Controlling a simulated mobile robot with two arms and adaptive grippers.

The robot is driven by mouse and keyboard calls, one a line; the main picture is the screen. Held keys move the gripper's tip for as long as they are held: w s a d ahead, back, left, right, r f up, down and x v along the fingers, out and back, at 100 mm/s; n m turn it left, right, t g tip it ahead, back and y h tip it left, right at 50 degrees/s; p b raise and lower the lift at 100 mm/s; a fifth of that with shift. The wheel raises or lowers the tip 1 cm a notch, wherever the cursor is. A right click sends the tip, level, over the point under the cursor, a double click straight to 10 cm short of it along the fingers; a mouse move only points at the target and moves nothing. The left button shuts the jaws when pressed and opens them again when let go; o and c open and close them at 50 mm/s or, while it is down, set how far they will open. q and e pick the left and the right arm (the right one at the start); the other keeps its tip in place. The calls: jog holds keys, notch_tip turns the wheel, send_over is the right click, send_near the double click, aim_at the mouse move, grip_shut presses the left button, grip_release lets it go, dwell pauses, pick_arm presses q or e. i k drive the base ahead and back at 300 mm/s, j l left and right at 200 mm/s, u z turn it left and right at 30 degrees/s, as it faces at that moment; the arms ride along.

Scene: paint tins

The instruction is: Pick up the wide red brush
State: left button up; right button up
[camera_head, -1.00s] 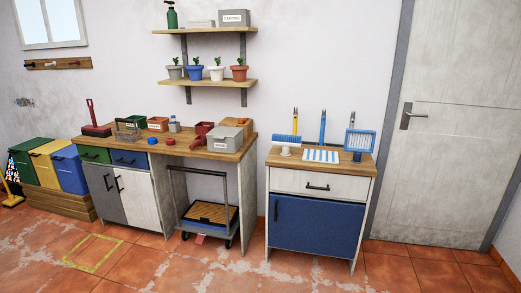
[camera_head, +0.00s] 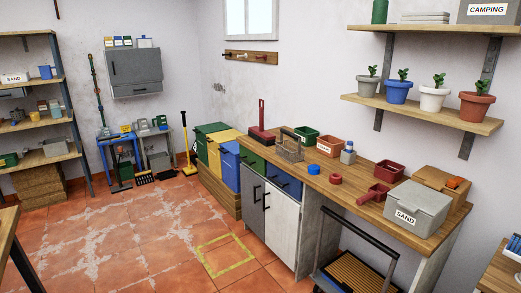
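A wide red brush (camera_head: 262,135) with an upright red handle stands at the far left end of the wooden workbench (camera_head: 345,194). Its head rests on the bench top, close to the wall. Neither of my grippers is in view.
The bench also holds a green bin (camera_head: 305,136), an orange bin (camera_head: 330,146), red scoops and a grey SAND box (camera_head: 418,208). Coloured bins (camera_head: 228,160) stand beyond the bench. A trolley (camera_head: 350,270) sits beneath it. The tiled floor (camera_head: 140,235) at left is largely clear.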

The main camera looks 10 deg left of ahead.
aim_at(265, 138)
jog(key=i+j+u, duration=0.35)
jog(key=i, duration=0.2)
jog(key=i+u, duration=0.3)
jog(key=i, duration=0.25)
jog(key=i+l+u, duration=0.1)
jog(key=i+u, duration=0.25)
jog(key=i, duration=0.25)
jog(key=i+z, duration=0.3)
jog(key=i, duration=0.15)
jog(key=i+j+z, duration=0.1)
jog(key=i+z, duration=0.15)
jog(key=i, duration=0.25)
jog(key=i+j+z, duration=0.3)
jog(key=i, duration=0.15)
jog(key=i+j+z, duration=0.3)
jog(key=i, duration=0.15)
jog(key=l, duration=0.1)
